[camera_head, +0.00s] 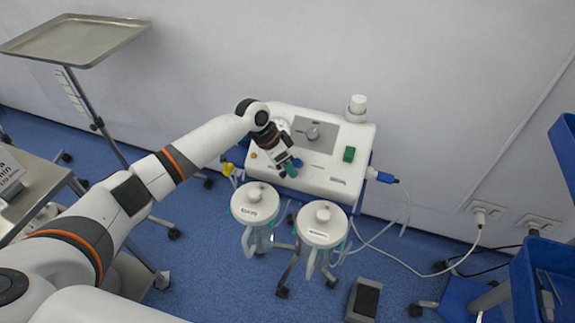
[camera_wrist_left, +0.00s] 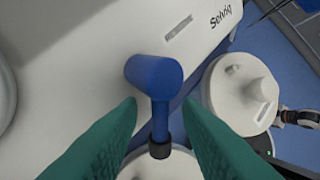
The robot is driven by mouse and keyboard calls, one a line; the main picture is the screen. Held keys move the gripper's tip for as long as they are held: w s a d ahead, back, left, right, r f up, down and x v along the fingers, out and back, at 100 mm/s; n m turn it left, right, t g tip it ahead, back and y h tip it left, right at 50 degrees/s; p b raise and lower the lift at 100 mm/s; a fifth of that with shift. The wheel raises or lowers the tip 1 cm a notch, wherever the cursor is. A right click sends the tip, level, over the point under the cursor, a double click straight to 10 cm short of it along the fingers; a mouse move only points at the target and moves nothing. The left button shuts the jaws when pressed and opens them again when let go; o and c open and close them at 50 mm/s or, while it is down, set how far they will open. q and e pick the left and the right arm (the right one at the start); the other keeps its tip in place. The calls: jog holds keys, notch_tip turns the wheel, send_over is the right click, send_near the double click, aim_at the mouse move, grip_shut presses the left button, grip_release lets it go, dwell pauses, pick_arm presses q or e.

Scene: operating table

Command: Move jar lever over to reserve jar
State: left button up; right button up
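The jar lever (camera_wrist_left: 154,75) is a blue, T-shaped handle with a dark collar on the front of the white suction unit (camera_head: 335,172). A bit of its blue shows beside my gripper in the head view (camera_head: 298,162). My left gripper (camera_head: 289,170) is at the unit's front. In the wrist view its green fingers (camera_wrist_left: 160,103) are open on either side of the lever's stem, with visible gaps. Two white-lidded jars, the left jar (camera_head: 268,209) and the right jar (camera_head: 336,225), hang below the front; their labels are too small to read. My right gripper is not in view.
A foot pedal (camera_head: 364,299) lies on the floor. A steel tray stand (camera_head: 75,38) stands back left.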

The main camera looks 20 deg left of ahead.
pick_arm(q)
jog(key=shift+c, duration=0.2)
grip_shut()
jog(key=shift+s+d+r+n+t+h+p, duration=0.15)
jog(key=shift+n+t+h+p, duration=0.2)
jog(key=shift+n+p, duration=0.45)
jog(key=n+p, duration=0.1)
jog(key=h+p, duration=0.1)
jog(key=shift+s+d+n+t+p, duration=0.2)
jog(key=shift+n+t+p, duration=0.15)
jog(key=shift+n, duration=0.05)
jog(key=n+p, duration=0.1)
jog(key=n+t, duration=0.1)
jog(key=d+n+t+h+p, duration=0.1)
jog(key=n, duration=0.1)
jog(key=shift+s+f+p, duration=0.15)
jog(key=shift+f+p, duration=0.15)
jog(key=shift+p, duration=0.05)
jog(key=n+t+p, duration=0.1)
jog(key=n+t, duration=0.1)
jog(key=d+n+t+p, duration=0.1)
jog(key=n, duration=0.2)
jog(key=shift+n+t, duration=0.3)
jog(key=shift+t, duration=0.1)
